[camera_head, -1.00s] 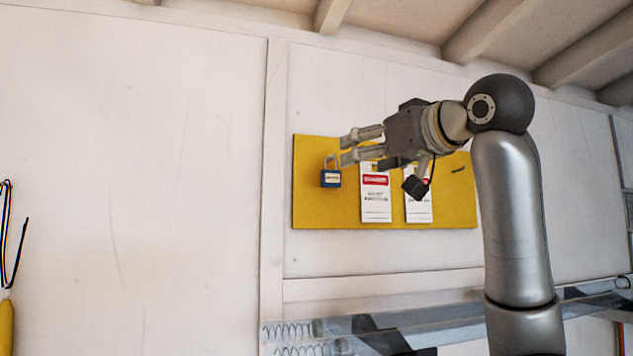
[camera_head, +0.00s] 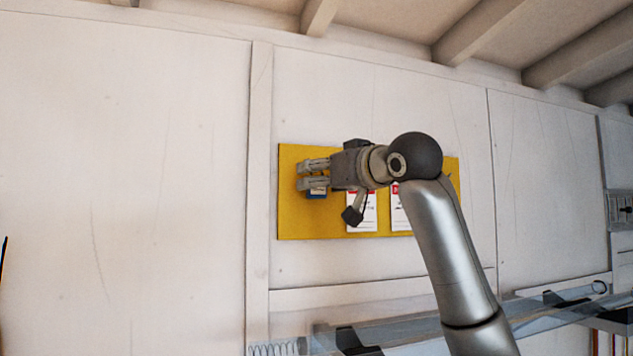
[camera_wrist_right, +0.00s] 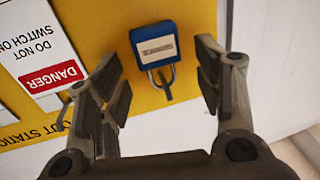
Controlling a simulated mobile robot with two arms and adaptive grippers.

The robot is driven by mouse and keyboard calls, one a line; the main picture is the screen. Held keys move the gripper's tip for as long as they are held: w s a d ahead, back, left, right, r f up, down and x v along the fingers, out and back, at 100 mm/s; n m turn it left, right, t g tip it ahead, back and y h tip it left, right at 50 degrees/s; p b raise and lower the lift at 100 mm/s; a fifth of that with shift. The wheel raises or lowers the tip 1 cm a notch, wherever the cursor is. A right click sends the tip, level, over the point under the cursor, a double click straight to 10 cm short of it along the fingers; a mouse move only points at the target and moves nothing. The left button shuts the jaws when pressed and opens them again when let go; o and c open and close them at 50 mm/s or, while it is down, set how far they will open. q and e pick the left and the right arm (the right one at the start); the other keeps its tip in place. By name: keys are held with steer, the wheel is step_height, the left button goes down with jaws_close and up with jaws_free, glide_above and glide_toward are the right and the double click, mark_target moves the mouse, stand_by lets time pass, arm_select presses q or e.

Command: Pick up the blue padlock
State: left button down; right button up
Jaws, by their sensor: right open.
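The blue padlock (camera_wrist_right: 155,45) hangs on the yellow board (camera_wrist_right: 95,20); in the right wrist view it appears upside down, its metal shackle toward my gripper. My right gripper (camera_wrist_right: 160,95) is open, with one finger on each side of the shackle and the blue body just beyond the fingertips. In the head view the right gripper (camera_head: 312,175) is in front of the board (camera_head: 290,220) and hides much of the padlock; a bit of its blue body (camera_head: 316,194) shows below the fingers. No contact is visible. My left gripper is not in view.
White danger tags (camera_wrist_right: 40,50) with red labels hang beside the padlock, close to one finger in the wrist view. They also show in the head view (camera_head: 362,212), below my wrist. A pale wall (camera_head: 150,180) surrounds the board, and a clear shelf-like ledge (camera_head: 400,330) runs below.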

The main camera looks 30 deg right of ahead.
steer(key=c, duration=1.1)
steer(key=shift+c, duration=0.2)
